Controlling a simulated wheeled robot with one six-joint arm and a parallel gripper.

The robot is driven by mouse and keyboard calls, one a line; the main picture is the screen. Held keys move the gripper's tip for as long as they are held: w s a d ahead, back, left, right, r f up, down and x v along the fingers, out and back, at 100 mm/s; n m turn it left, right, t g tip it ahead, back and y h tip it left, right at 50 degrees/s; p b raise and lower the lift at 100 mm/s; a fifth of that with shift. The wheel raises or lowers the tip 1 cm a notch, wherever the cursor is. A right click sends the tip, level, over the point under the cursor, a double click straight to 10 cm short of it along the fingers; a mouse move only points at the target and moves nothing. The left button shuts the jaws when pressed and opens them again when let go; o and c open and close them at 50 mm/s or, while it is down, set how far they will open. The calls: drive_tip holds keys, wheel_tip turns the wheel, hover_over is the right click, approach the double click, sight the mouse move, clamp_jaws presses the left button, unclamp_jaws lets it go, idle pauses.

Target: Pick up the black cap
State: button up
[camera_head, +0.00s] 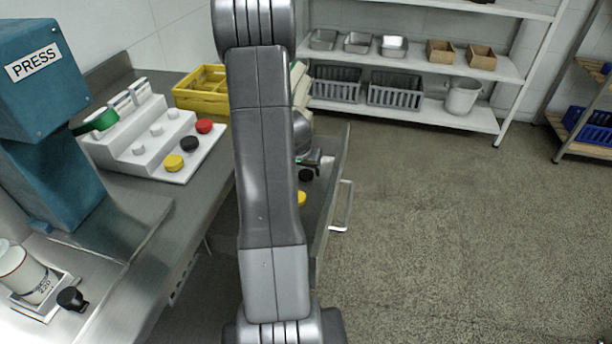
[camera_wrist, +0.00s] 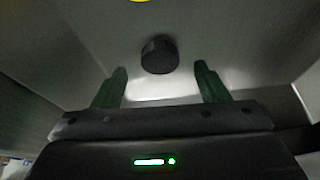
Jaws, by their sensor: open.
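A black cap (camera_head: 306,175) lies in the open drawer (camera_head: 337,195) below the counter. In the wrist view the black cap (camera_wrist: 159,55) sits on the drawer floor, just ahead of my fingertips and roughly centred between them. My gripper (camera_wrist: 160,74) is open and empty, with its two green fingers apart. In the head view my gripper (camera_head: 320,161) is over the drawer, close to the black cap; my arm hides part of it. I cannot tell the exact height gap.
A yellow cap (camera_head: 302,198) is also in the drawer, and its edge (camera_wrist: 140,1) shows in the wrist view. Drawer walls stand close around my gripper. A white stepped rack (camera_head: 150,140) on the counter holds red, black and yellow caps. The floor at right is clear.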

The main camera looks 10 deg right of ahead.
sight(306, 175)
drive_tip(key=x, duration=0.2)
drive_tip(key=shift+f, duration=0.3)
drive_tip(key=c, duration=1)
drive_tip(key=shift+c, duration=0.2)
